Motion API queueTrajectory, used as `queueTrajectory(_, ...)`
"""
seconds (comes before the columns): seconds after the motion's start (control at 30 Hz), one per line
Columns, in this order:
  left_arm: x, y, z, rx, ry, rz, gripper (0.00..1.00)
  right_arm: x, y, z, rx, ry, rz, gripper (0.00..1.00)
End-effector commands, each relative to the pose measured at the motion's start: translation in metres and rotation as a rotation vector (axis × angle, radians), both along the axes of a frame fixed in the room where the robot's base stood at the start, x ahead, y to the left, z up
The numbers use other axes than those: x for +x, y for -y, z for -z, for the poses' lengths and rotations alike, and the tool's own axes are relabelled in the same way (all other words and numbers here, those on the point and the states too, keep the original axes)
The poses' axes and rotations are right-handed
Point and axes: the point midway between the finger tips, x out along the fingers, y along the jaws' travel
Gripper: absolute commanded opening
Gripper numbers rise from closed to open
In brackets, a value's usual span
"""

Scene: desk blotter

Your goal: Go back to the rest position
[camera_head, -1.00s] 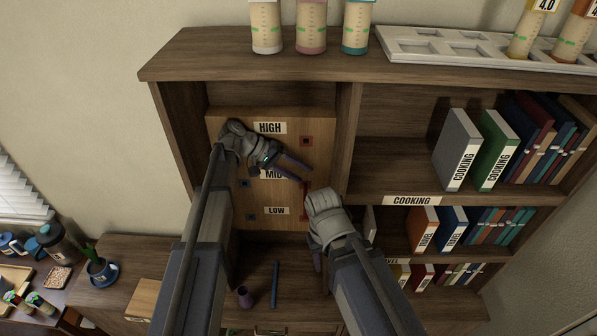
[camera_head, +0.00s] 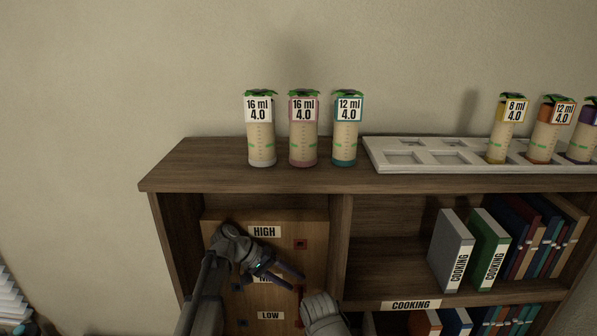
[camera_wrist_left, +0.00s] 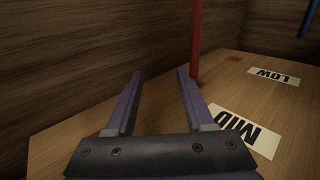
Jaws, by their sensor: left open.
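My left gripper (camera_head: 297,281) reaches in from the left in front of the wooden board (camera_head: 218,215) with HIGH, MID and LOW labels. In the left wrist view its two purple fingers (camera_wrist_left: 158,75) are spread with nothing between them. The MID label (camera_wrist_left: 246,130) and LOW label (camera_wrist_left: 273,77) lie beyond the fingers there. A red rod (camera_wrist_left: 196,40) stands up from the board past the right finger. My right gripper's grey wrist (camera_head: 322,316) shows at the bottom edge, right of the left gripper. Its fingers cannot be made out.
The board sits in the left bay of a wooden bookcase (camera_head: 215,180). Several labelled bottles stand on top, some in a white tray (camera_head: 440,158). Books (camera_head: 490,248) fill part of the right shelves. A blue rod (camera_wrist_left: 310,18) shows in the left wrist view.

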Motion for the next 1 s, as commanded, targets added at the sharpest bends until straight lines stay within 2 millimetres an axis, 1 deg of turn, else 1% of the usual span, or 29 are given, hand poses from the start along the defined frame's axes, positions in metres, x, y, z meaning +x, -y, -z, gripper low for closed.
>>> queueTrajectory(0.03, -0.022, -0.006, 0.010, 0.061, 0.001, -0.003, 0.53, 0.000, 0.000, 0.000, 0.000, 0.000, 0.000, 0.50)
queueTrajectory(0.07, -0.033, -0.012, 0.018, 0.110, 0.003, -0.005, 0.53, 0.000, 0.000, 0.000, 0.000, 0.000, 0.000, 0.50)
queueTrajectory(0.1, -0.049, -0.021, 0.028, 0.183, 0.005, -0.008, 0.53, 0.000, 0.000, 0.000, 0.000, 0.000, 0.000, 0.50)
queueTrajectory(0.17, -0.073, -0.038, 0.043, 0.300, 0.010, -0.012, 0.53, 0.000, 0.000, 0.000, 0.000, 0.000, 0.000, 0.50)
queueTrajectory(0.2, -0.086, -0.049, 0.051, 0.372, 0.015, -0.016, 0.53, 0.000, 0.000, 0.000, 0.000, 0.000, 0.000, 0.50)
queueTrajectory(0.3, -0.114, -0.077, 0.065, 0.530, 0.027, -0.020, 0.53, 0.000, 0.000, 0.000, 0.000, 0.000, 0.000, 0.50)
queueTrajectory(0.4, -0.138, -0.103, 0.073, 0.669, 0.042, -0.024, 0.53, 0.000, 0.000, 0.000, 0.000, 0.000, 0.000, 0.50)
queueTrajectory(0.57, -0.174, -0.142, 0.077, 0.868, 0.065, -0.025, 0.53, 0.000, 0.000, 0.000, 0.000, 0.000, 0.000, 0.50)
queueTrajectory(0.6, -0.169, -0.138, 0.093, 0.874, 0.068, -0.012, 0.53, 0.000, 0.000, 0.016, 0.000, 0.000, -0.001, 0.50)
queueTrajectory(0.67, -0.169, -0.131, 0.106, 0.874, 0.067, 0.007, 0.53, 0.000, 0.000, 0.030, 0.000, 0.000, -0.003, 0.50)
queueTrajectory(0.87, -0.178, -0.109, 0.150, 0.889, 0.074, 0.074, 0.53, 0.000, 0.000, 0.073, -0.001, 0.000, -0.010, 0.50)
queueTrajectory(0.97, -0.184, -0.095, 0.178, 0.899, 0.077, 0.117, 0.53, 0.000, 0.000, 0.101, -0.001, 0.001, -0.014, 0.50)
queueTrajectory(1.0, -0.187, -0.089, 0.190, 0.903, 0.079, 0.136, 0.53, 0.000, 0.000, 0.113, -0.002, 0.001, -0.016, 0.50)
